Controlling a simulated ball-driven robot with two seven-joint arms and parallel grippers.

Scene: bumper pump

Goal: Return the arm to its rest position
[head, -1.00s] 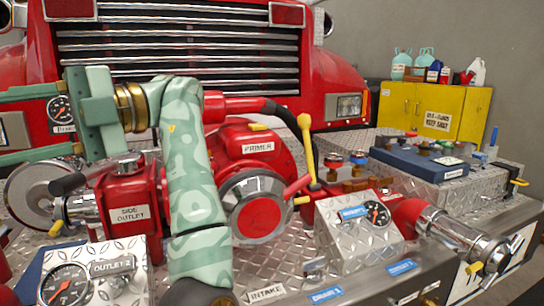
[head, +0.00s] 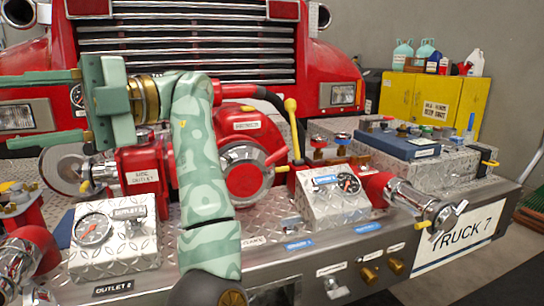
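My green patterned arm (head: 198,170) comes up from the bottom edge, left of centre, and I take it to be my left arm. It stands nearly upright in front of the pump panel and bends left at the wrist. Its gripper (head: 12,108) points left, with its two long fingers wide apart and nothing visible between them. The upper fingertip is cut off by the left edge. My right gripper is not in view.
The silver bumper deck (head: 290,255) spans the front, with gauge boxes (head: 335,195) and (head: 118,240), a red primer unit (head: 245,130), a yellow-knobbed lever (head: 292,125) and an intake pipe (head: 425,205). A yellow cabinet (head: 400,97) with bottles stands at back right. Floor shows at lower right.

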